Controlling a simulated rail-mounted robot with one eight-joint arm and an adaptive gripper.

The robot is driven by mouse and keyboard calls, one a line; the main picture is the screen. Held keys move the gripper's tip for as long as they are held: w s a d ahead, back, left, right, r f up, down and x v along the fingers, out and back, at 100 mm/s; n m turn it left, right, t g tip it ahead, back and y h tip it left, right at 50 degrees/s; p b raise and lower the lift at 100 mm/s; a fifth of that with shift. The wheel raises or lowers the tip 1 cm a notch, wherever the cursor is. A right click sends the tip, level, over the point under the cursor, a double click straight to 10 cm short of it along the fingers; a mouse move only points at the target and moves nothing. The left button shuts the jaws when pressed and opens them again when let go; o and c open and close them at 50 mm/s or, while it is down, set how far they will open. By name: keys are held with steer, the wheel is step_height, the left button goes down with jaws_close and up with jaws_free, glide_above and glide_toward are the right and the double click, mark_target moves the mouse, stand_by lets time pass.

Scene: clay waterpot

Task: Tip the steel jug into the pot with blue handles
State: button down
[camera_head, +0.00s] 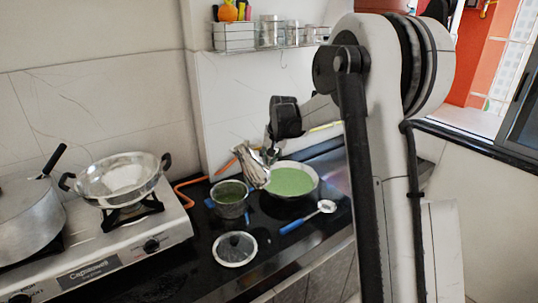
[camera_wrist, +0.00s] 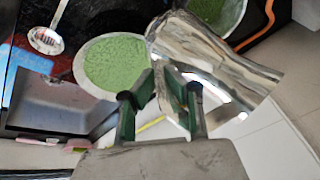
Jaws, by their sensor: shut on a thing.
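The steel jug (camera_head: 252,167) is held tilted in the air in the head view, close above the right rim of a small dark pot (camera_head: 229,197) with green contents. A small blue patch at that pot's left side looks like a handle. My gripper (camera_head: 271,149) is at the jug's upper right. In the wrist view my gripper (camera_wrist: 160,88) is shut on the jug (camera_wrist: 215,65), at its near side; the exact grip is partly hidden. The small pot (camera_wrist: 213,12) shows beyond the jug, partly cut off. I cannot see any stream from the jug.
A wide pan (camera_head: 291,181) of pale green liquid stands right of the small pot. A blue-handled ladle (camera_head: 308,216) and a glass lid (camera_head: 235,249) lie in front. A stove (camera_head: 105,245) with a steel wok (camera_head: 122,178) is at left. A wall shelf (camera_head: 270,46) hangs above.

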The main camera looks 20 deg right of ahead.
mark_target(269, 172)
step_height(269, 172, down, 3)
steer(key=g+h, duration=0.2)
steer(key=h, duration=0.1)
steer(key=shift+r+n+h, duration=0.15)
steer(key=shift+n+h, duration=0.25)
steer(key=shift+s+d+g, duration=0.1)
steer(key=shift+g, duration=0.2)
steer(key=shift+h, duration=0.3)
steer(key=shift+w+a+g+h+b, duration=0.2)
steer(key=shift+a+g+h+b, duration=0.1)
steer(key=shift+g+h+b, duration=0.25)
steer(key=shift+a+h, duration=0.15)
steer(key=shift+h, duration=0.2)
steer(key=shift+w+a+r+g+h+b, duration=0.25)
steer(key=shift+g+h+b, duration=0.1)
steer(key=shift+h+b, duration=0.1)
steer(key=shift+a+r, duration=0.1)
steer(key=shift+r, duration=0.05)
